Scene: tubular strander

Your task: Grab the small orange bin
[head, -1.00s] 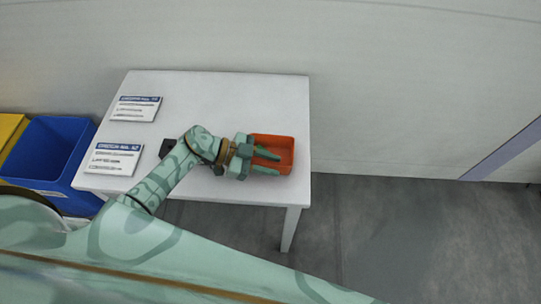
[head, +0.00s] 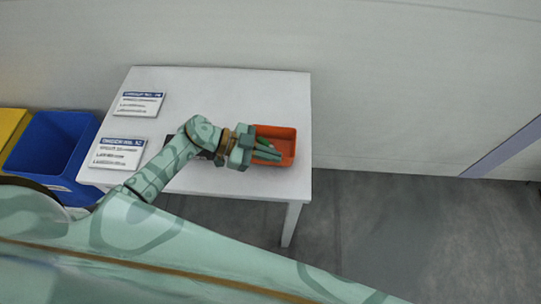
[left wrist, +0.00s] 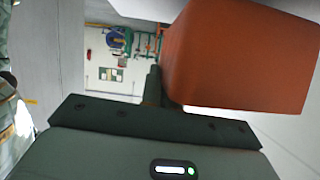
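The small orange bin (head: 288,150) is near the right edge of the white table (head: 230,90). My left gripper (head: 268,151) reaches it from the left, with its fingers close together and overlapping the bin. It looks shut on a wall of the bin. In the left wrist view the bin (left wrist: 240,65) fills the upper right, and a dark finger of the left gripper (left wrist: 153,88) lies right beside its left edge. The other finger is hidden there, apparently behind the orange wall. My right gripper is out of view.
Two label cards (head: 139,104) (head: 116,153) are at the table's left side. A blue bin (head: 52,143) and a yellow bin (head: 10,125) are left of the table. A grey wall (head: 400,90) stands behind. The floor (head: 410,235) at the right is clear.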

